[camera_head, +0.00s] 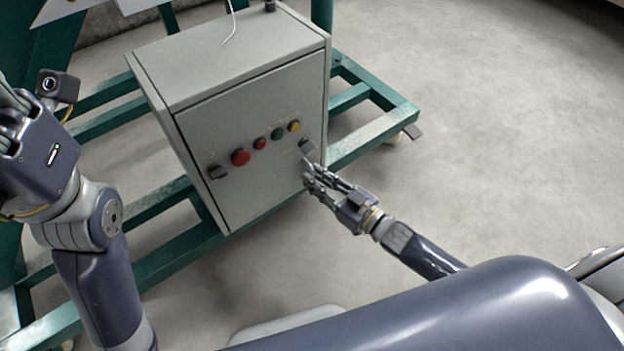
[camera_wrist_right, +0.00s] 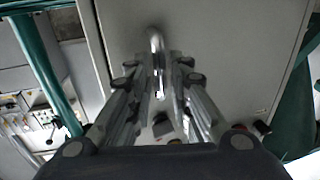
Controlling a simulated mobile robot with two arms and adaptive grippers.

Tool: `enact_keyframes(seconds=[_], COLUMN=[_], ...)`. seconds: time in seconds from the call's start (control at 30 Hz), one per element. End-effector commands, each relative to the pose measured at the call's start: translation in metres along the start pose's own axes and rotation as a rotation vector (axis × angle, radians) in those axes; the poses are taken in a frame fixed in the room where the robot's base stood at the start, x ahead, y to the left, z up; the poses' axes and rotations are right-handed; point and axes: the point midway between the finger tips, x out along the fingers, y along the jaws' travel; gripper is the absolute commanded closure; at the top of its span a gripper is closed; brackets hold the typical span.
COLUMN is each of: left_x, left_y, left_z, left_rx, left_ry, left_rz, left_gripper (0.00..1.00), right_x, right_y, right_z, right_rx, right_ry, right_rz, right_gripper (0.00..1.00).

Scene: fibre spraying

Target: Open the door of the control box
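The grey control box (camera_head: 235,70) stands on the green frame, with its front door (camera_head: 225,125) shut. The door carries a large red button (camera_head: 240,157), a smaller red one, a green one, a yellow one and a dark knob or latch (camera_head: 216,171) at left. In the wrist view, a shiny metal bar (camera_wrist_right: 155,42) shows between the fingers of the right gripper (camera_wrist_right: 160,75); contact is unclear. My left gripper is mostly cut off at the left edge.
The green frame (camera_head: 375,93) runs under and beside the box, with a caster at its right corner. A white cable (camera_head: 232,25) rises from the box top. The concrete floor (camera_head: 500,130) to the right is clear.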

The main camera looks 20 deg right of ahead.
Motion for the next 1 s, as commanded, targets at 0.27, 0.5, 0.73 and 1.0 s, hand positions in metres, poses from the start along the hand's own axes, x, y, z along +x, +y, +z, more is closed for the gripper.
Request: enact_keyframes(seconds=[0.27, 0.5, 0.73, 1.0], left_x=[0.004, 0.004, 0.004, 0.009], left_y=[0.002, 0.002, 0.002, 0.001], left_z=[-0.004, -0.004, -0.004, -0.004], left_rx=[0.003, 0.003, 0.003, 0.002], left_ry=[0.024, 0.023, 0.023, 0.027], left_rz=[0.01, 0.01, 0.01, 0.008], left_gripper=[0.73, 0.73, 0.73, 0.73], right_x=[0.018, 0.018, 0.018, 0.015], right_y=[0.0, 0.0, 0.0, -0.003], right_z=[0.0, 0.0, 0.0, -0.001], right_rx=[0.001, 0.001, 0.001, 0.004], right_ry=[-0.001, -0.001, -0.001, -0.002], right_rz=[0.0, 0.0, 0.0, 0.022], right_gripper=[0.81, 0.86, 1.0, 1.0])
